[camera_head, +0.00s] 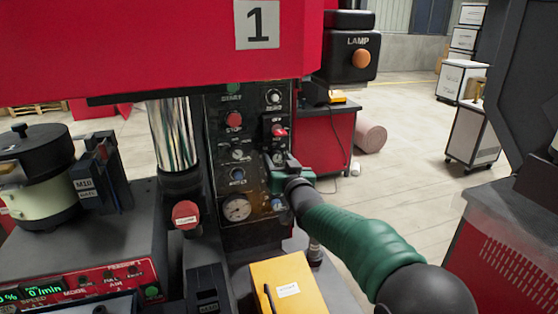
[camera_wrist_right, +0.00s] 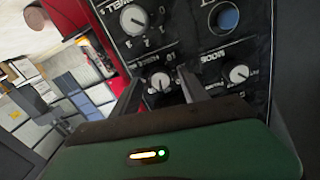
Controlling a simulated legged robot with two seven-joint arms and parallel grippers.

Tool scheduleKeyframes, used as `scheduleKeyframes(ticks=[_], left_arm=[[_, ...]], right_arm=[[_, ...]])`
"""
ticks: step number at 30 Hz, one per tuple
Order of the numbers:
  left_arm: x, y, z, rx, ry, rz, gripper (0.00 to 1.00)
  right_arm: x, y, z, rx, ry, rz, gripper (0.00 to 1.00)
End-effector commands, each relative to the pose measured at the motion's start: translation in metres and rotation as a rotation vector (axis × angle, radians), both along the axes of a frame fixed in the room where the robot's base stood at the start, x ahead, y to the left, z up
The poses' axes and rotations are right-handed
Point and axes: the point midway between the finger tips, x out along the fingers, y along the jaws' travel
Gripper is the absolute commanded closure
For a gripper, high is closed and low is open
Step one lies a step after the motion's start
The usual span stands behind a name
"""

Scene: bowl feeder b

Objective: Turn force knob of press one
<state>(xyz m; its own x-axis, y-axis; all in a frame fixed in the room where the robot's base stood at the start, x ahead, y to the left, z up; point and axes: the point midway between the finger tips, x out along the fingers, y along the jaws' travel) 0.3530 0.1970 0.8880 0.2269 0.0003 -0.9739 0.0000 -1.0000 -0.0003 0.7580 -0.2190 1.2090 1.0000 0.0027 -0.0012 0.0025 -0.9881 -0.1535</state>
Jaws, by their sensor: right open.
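Press one (camera_head: 190,40) is the red machine with a "1" plate. Its dark control panel (camera_head: 226,190) carries several knobs, buttons and a gauge. My right gripper (camera_head: 275,160) is in front of the panel's right side and covers part of it. In the right wrist view the open fingers (camera_wrist_right: 161,76) sit to either side of a small black-and-silver knob (camera_wrist_right: 160,84) with a scale around it. Its label is too blurred to read, so I cannot tell if it is the force knob. Contact with the fingers is unclear. My left gripper is out of view.
In the right wrist view, a dwell knob (camera_wrist_right: 133,20), a mode knob (camera_wrist_right: 238,74) and a blue button (camera_wrist_right: 228,19) are close by. A lamp box (camera_head: 348,55) hangs at upper right. A yellow box (camera_head: 288,283) stands below my arm. A bowl feeder (camera_head: 38,180) is at left.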

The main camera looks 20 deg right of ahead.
Motion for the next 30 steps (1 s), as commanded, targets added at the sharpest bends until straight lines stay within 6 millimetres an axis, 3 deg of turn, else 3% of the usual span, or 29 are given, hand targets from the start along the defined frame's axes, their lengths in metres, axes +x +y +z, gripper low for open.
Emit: scheduleKeyframes(ticks=[4, 16, 22, 27, 30], left_arm=[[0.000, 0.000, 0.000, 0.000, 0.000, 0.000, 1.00], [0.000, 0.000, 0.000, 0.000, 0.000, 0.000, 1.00], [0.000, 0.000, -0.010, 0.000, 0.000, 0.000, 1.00], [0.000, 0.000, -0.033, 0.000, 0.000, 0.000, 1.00], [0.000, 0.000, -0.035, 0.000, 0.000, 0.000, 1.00]], right_arm=[[0.000, 0.000, 0.000, 0.000, 0.000, 0.000, 0.48], [0.000, 0.000, 0.000, 0.000, 0.001, 0.000, 1.00], [0.000, 0.000, -0.004, -0.042, -0.002, 0.001, 1.00], [0.000, 0.001, -0.006, -0.245, -0.010, 0.001, 1.00], [0.000, 0.000, -0.003, -0.308, -0.011, 0.000, 1.00]])
